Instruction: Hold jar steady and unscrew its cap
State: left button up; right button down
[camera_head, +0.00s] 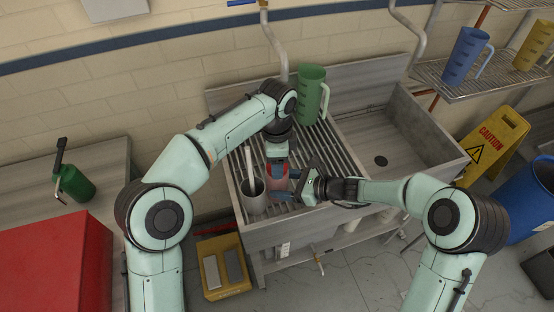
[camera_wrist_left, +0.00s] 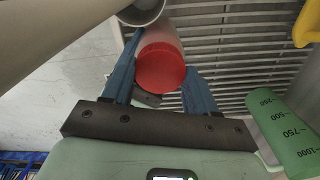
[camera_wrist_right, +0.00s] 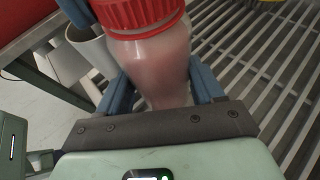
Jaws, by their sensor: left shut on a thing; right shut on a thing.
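The jar (camera_head: 278,184) stands on the slatted drain rack of the sink unit. It has a see-through pinkish body (camera_wrist_right: 150,60) and a red ribbed cap (camera_wrist_right: 140,12). The cap also shows in the left wrist view (camera_wrist_left: 162,70). My left gripper (camera_head: 279,165) comes from above and is shut on the cap, with a blue finger on either side. My right gripper (camera_wrist_right: 160,85) comes from the right side and is shut on the jar's body below the cap. The jar's base is hidden in the wrist views.
A grey cup (camera_head: 254,200) with a pale stick stands close left of the jar. A green measuring jug (camera_head: 311,95) stands behind on the rack (camera_head: 352,150). An empty basin (camera_head: 405,140) lies to the right. A yellow caution sign (camera_head: 492,140) stands farther right.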

pick_arm(q)
jog(key=o, duration=1.2)
jog(key=shift+c, duration=0.2)
notch_tip(320, 180, up, 4)
jog(key=shift+r, duration=0.25)
jog(key=shift+c, duration=0.3)
jog(key=m, duration=0.1)
jog(key=r+m, duration=0.1)
jog(key=m, duration=0.3)
jog(key=shift+d+r, duration=0.1)
jog(key=shift+r, duration=0.3)
jog(key=m, duration=0.1)
jog(key=r+m, duration=0.1)
jog(key=m, duration=0.3)
jog(key=shift+r, duration=0.25)
jog(key=shift+f, duration=0.15)
notch_tip(320, 180, down, 8)
jog(key=shift+r, duration=0.2)
jog(key=shift+c, duration=0.3)
